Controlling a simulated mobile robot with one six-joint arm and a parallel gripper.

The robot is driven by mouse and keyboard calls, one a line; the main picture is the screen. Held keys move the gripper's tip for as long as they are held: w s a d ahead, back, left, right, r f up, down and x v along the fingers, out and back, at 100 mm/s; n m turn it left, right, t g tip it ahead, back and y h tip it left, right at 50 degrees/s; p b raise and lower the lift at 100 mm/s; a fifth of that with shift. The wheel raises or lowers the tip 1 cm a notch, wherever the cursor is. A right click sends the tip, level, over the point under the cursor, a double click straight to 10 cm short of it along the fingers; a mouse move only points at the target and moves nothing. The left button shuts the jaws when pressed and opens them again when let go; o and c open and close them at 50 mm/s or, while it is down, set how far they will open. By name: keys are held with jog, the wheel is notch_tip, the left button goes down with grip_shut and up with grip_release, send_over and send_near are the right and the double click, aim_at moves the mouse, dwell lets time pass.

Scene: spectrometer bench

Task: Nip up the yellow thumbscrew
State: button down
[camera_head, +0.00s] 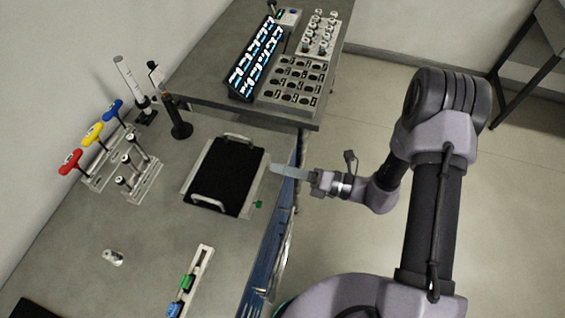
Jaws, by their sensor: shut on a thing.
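My gripper (318,182) is at the right edge of the bench, beside a black pad in a tray (232,172). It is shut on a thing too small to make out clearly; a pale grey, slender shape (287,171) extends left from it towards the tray. I cannot pick out a yellow thumbscrew. The only clear yellow thing is a T-handle (93,131) standing in a rack at the left, between a red T-handle (71,161) and a blue T-handle (113,109). My gripper is far from that rack.
A rail with green and blue blocks (205,262) lies at the front. A small metal piece (113,257) lies at the left front. Bare floor is on the right.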

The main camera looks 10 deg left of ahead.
jog(key=m+p, duration=0.2)
jog(key=m, duration=0.2)
jog(key=shift+m+p, duration=0.9)
jog(key=shift+m, duration=1.2)
jog(key=shift+f+m, duration=0.1)
jog(key=shift+m, duration=0.2)
jog(key=c, duration=1.4)
grip_release()
jog(key=d, duration=0.5)
jog(key=s+d, duration=0.1)
jog(key=d, duration=0.5)
jog(key=d+p, duration=0.1)
jog(key=d, duration=0.5)
jog(key=shift+s+d, duration=0.2)
